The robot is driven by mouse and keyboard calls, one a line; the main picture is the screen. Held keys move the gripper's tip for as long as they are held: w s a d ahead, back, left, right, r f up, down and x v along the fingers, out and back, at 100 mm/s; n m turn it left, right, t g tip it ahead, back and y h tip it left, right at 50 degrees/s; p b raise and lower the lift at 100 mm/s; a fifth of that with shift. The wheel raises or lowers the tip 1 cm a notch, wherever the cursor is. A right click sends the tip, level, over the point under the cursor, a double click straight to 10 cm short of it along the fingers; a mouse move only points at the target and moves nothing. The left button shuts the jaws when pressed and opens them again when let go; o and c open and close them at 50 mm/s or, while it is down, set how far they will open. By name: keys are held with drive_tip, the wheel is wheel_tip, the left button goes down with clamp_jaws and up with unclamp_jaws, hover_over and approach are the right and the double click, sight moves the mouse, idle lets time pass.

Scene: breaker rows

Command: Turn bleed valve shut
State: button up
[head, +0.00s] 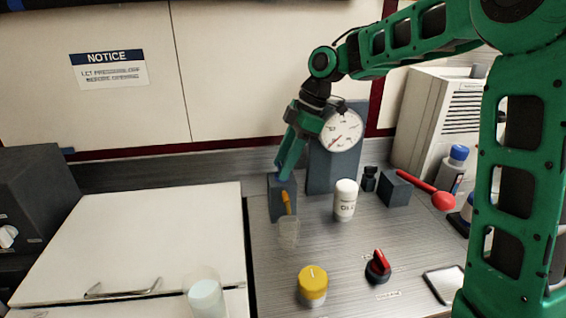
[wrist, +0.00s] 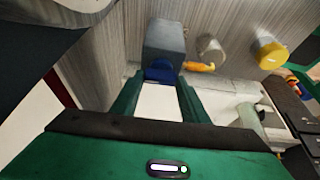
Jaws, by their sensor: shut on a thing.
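The bleed valve is a blue-grey block (head: 283,212) standing on the grey counter, with a small orange spout (head: 287,201) on its front. In the wrist view the block (wrist: 165,40) has a dark blue knob (wrist: 160,71) facing me, and the orange spout (wrist: 201,66) points right. My gripper (head: 283,172) reaches down to the top of the block. In the wrist view my gripper (wrist: 159,80) has its fingertips on either side of the blue knob, shut on it. The fingers hide the knob in the head view.
A clear cup (head: 289,232) stands in front of the spout. A pressure gauge (head: 341,130) on a tall block stands behind right. Nearby are a white bottle (head: 345,200), yellow-capped jar (head: 313,285), red rotary knob (head: 378,266) and red-balled lever (head: 442,200). A white lid (head: 140,240) lies left.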

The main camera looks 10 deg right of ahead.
drive_tip(key=o, duration=1.1)
drive_tip(key=shift+w+d+r, duration=0.1)
drive_tip(key=shift+w+d, duration=0.1)
drive_tip(key=shift+c, duration=0.2)
drive_tip(key=shift+a, duration=0.1)
drive_tip(key=v, duration=1)
drive_tip(key=shift+d+r, duration=0.25)
drive_tip(key=shift+s, duration=0.1)
drive_tip(key=s+d+f+m+h, duration=0.1)
drive_tip(key=s+d+f+m, duration=0.2)
drive_tip(key=s+d+m, duration=0.25)
drive_tip(key=s+d+f+m+t+h, duration=0.1)
drive_tip(key=s+d+f+m, duration=0.1)
drive_tip(key=s+d+m, duration=0.3)
drive_tip(key=s+d+f+m+h, duration=0.1)
drive_tip(key=s+d+f+m, duration=0.25)
drive_tip(key=d+m, duration=0.2)
drive_tip(key=s+d+f+m, duration=0.3)
drive_tip(key=s+d+m, duration=0.1)
drive_tip(key=s, duration=0.5)
drive_tip(key=s+d+f+m+g+h, duration=0.1)
drive_tip(key=s+d+f+m, duration=0.3)
drive_tip(key=s, duration=0.6)
drive_tip(key=shift+s+d+f+m, duration=0.2)
drive_tip(key=shift+d+f+m, duration=0.15)
drive_tip(key=shift+d, duration=0.25)
